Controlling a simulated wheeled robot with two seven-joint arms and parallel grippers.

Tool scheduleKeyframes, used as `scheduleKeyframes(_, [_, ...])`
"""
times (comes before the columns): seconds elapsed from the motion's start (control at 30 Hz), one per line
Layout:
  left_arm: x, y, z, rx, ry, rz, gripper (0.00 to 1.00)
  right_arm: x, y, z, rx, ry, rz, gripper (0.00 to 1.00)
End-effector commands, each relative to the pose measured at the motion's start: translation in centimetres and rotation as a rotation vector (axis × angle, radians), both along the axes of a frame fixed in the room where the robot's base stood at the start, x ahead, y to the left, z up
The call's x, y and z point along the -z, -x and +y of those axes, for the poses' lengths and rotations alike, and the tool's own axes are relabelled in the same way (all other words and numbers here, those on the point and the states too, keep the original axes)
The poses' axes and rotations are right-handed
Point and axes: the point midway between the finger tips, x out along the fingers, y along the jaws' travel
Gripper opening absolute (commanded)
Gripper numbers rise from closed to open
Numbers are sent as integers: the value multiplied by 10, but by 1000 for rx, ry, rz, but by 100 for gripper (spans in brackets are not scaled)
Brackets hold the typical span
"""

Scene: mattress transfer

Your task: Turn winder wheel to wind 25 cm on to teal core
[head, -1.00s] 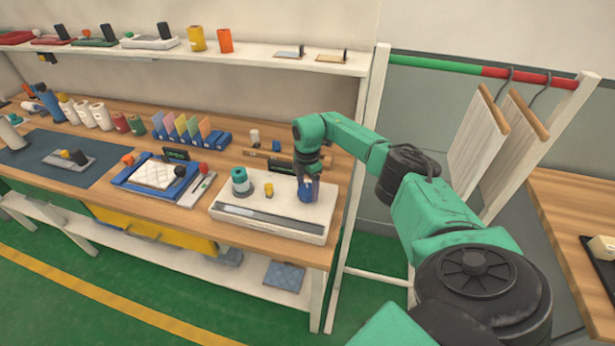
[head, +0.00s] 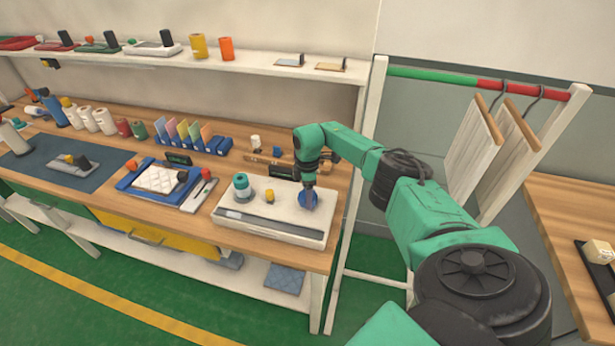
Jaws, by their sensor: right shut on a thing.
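The winder (head: 262,233) is a white, flat machine at the right end of the wooden bench, with a dark strip along its front. The teal core (head: 241,189) stands upright on its left part, with a pale band around its lower half. A small yellow piece (head: 269,196) stands beside it. The blue winder wheel (head: 313,201) is on the winder's right part. My right gripper (head: 308,190) points down at the wheel and is shut on it; the fingertips are small and partly hidden. My left gripper is not in view.
A blue tray (head: 128,188) with a white quilted pad lies left of the winder. Coloured cards (head: 187,133) and several rolls (head: 103,118) stand at the back. A rack post (head: 357,190) rises close to the winder's right.

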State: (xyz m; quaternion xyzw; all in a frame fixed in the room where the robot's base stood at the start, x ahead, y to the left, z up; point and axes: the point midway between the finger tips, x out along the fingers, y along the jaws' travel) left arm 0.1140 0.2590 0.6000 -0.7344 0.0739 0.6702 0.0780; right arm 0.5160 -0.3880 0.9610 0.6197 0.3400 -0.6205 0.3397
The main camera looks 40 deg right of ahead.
Motion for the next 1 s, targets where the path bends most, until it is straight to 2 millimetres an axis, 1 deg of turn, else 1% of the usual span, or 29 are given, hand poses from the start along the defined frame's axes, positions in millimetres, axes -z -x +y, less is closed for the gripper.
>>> scheduleKeyframes(0.03, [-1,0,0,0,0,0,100,-3,-3,-1,4,1,-10,15])
scheduleKeyframes(0.3, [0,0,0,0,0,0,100,-3,-3,-1,3,1,-10,15])
scheduleKeyframes(0.33, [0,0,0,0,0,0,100,-3,-3,-1,3,1,-10,79])
scheduleKeyframes(0.4, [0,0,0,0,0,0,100,-3,-2,-1,3,0,-8,100])
scheduleKeyframes(0.63, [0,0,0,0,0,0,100,-2,-1,-1,1,0,-4,100])
scheduleKeyframes(0.73, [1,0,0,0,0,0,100,-8,-2,-1,0,0,-6,100])
scheduleKeyframes(0.77, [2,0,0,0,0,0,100,-11,-1,-1,0,0,-6,100])
scheduleKeyframes(0.87, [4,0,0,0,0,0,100,-30,-1,-2,-1,2,-8,100])
scheduleKeyframes(0.97, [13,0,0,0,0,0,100,-55,-2,-2,0,2,-11,100])
scheduleKeyframes(1.0, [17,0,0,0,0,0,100,-66,-2,-2,0,2,-12,100])
